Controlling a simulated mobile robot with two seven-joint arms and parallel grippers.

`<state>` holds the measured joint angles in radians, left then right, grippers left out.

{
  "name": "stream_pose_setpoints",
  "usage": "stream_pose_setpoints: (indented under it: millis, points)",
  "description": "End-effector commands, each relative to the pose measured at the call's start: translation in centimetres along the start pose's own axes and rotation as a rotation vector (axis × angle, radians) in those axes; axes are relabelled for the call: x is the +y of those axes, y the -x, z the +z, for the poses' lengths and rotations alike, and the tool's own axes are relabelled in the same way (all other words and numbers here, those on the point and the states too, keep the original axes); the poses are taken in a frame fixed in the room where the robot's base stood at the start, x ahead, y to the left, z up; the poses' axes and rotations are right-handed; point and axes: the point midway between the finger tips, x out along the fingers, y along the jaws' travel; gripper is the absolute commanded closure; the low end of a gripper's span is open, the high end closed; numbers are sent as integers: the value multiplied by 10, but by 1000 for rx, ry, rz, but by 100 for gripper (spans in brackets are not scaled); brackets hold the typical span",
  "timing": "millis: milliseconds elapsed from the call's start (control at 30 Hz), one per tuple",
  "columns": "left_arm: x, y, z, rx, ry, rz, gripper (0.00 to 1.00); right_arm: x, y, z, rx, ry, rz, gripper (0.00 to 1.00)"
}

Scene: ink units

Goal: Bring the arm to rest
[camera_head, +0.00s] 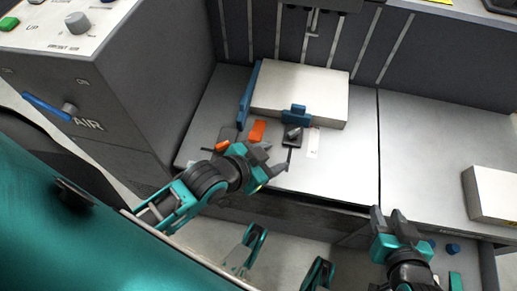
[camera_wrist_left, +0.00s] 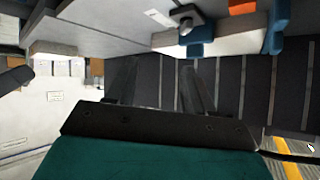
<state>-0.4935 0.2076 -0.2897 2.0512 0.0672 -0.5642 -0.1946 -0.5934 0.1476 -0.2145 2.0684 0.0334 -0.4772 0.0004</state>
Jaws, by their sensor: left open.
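My left gripper (camera_head: 270,166) is open and empty in the head view. It is above the front part of the grey work surface (camera_head: 345,170), in front of a small orange block. In the left wrist view its two dark fingers (camera_wrist_left: 155,88) stand apart with nothing between them. My right gripper (camera_head: 391,220) is at the lower right in the head view, over the front edge of the surface.
A white block (camera_head: 300,92) lies between a blue side guide (camera_head: 249,95) and a blue clamp (camera_head: 294,115). An orange piece (camera_head: 257,131) lies nearby. A control box (camera_head: 75,40) stands at the left. Another white block (camera_head: 494,195) lies at the right. The middle right surface is clear.

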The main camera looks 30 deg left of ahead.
Motion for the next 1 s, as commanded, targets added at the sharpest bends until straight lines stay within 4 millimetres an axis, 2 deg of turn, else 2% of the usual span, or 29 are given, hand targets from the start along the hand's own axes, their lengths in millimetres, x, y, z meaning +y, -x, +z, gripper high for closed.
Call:
stream_pose_setpoints:
  millis: [100,200,533,667,833,1000]
  points:
    - [-8,12,13,13,177,-55,47,0,0,0,0,0,0,62]
    - [-12,16,17,21,240,-77,47,0,0,0,0,0,0,62]
    - [-13,18,15,22,250,-79,47,0,2,-3,1,2,0,62]
    - [-18,31,3,18,248,-85,47,0,14,-20,3,6,3,62]
    - [-28,57,-20,9,243,-106,47,8,38,-52,10,15,24,62]
    - [-37,78,-36,4,235,-125,47,18,60,-61,-9,24,52,62]
